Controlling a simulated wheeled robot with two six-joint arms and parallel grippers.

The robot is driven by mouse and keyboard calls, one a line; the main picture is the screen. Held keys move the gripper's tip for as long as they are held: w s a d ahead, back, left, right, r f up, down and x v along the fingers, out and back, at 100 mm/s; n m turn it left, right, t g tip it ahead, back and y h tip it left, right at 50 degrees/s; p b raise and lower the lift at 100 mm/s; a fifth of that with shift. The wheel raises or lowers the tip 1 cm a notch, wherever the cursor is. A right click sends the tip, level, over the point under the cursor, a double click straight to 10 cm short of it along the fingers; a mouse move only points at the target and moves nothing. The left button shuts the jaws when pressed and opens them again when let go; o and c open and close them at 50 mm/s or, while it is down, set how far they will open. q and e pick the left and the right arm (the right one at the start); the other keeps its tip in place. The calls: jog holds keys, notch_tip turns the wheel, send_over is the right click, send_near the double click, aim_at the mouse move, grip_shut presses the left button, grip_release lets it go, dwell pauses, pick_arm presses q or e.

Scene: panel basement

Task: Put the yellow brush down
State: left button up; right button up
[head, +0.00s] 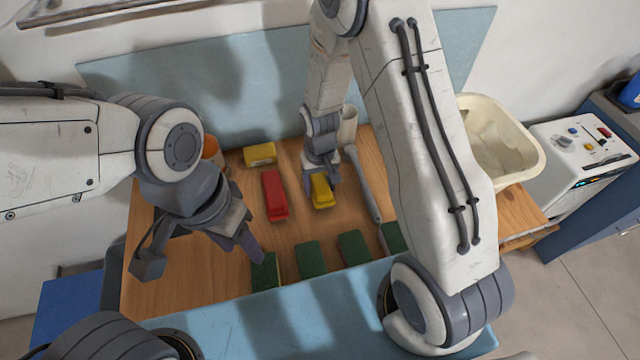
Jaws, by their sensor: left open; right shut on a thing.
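The yellow brush (322,192) is at the middle of the wooden table (190,265), under my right gripper (321,178). My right gripper is shut on it, pointing down. The brush looks at or very near the table top; I cannot tell whether it touches. My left gripper (250,245) is open and empty above the front left of the table, near a green block (265,272).
A red brush (274,195) lies left of the yellow one, with a yellow block (260,154) behind it. Several green blocks (310,260) line the front. A grey-white handled tool (364,185), a cup (348,125), an orange pot (210,148) and a cream basin (500,145) stand around.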

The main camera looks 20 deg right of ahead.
aim_at(320, 183)
jog(key=shift+f, duration=0.1)
jog(key=o, duration=1.4)
jog(key=shift+o, duration=0.2)
notch_tip(320, 183, up, 12)
jog(key=b, duration=0.2)
jog(key=s+a+r+n, duration=0.2)
jog(key=s, duration=0.5)
jog(key=s+a+r+n, duration=0.3)
jog(key=s, duration=0.4)
jog(key=s+a+r+n+y, duration=0.1)
jog(key=s+a+r+n, duration=0.1)
jog(key=s, duration=0.5)
jog(key=shift+s+a+r, duration=0.15)
jog(key=shift+a+r, duration=0.05)
jog(key=shift+a, duration=0.45)
